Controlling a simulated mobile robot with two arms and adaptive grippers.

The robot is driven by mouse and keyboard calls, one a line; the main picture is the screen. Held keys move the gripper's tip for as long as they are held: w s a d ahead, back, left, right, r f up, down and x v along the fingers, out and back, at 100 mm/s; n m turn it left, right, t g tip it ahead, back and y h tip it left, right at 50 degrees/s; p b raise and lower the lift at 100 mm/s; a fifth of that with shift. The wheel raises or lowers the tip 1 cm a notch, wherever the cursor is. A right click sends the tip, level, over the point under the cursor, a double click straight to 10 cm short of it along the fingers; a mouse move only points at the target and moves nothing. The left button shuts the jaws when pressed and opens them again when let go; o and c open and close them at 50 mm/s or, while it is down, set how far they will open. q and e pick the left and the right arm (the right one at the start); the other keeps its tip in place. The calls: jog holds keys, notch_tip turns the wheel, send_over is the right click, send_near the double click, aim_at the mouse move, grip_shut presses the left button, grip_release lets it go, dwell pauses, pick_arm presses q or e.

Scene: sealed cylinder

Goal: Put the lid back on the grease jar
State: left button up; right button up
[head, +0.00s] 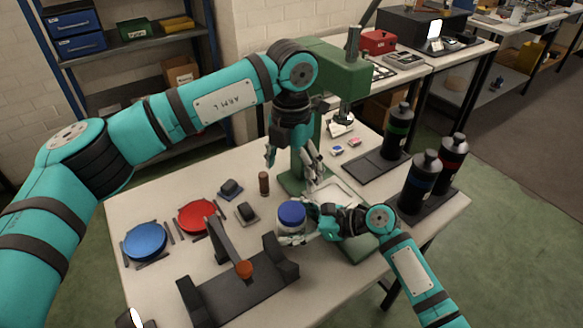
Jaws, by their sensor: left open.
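The grease jar (291,234) is a short clear jar standing on the pale table left of my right gripper. A round blue lid (291,214) sits on its top; I cannot tell how tightly it is seated. My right gripper (306,222) reaches in from the right at the jar's side and appears shut on the jar; its far finger is partly hidden. My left gripper (292,165) points down, open and empty, above and behind the jar, apart from the lid.
A green press (338,70) stands close behind my grippers. Blue (146,241) and red (197,216) discs lie at left. A dark fixture (245,297) with an upright arm is in front. Dark bottles (420,180) stand at right. A brown cylinder (264,183) stands near my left gripper.

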jog(key=v, duration=1.2)
dwell(0.3)
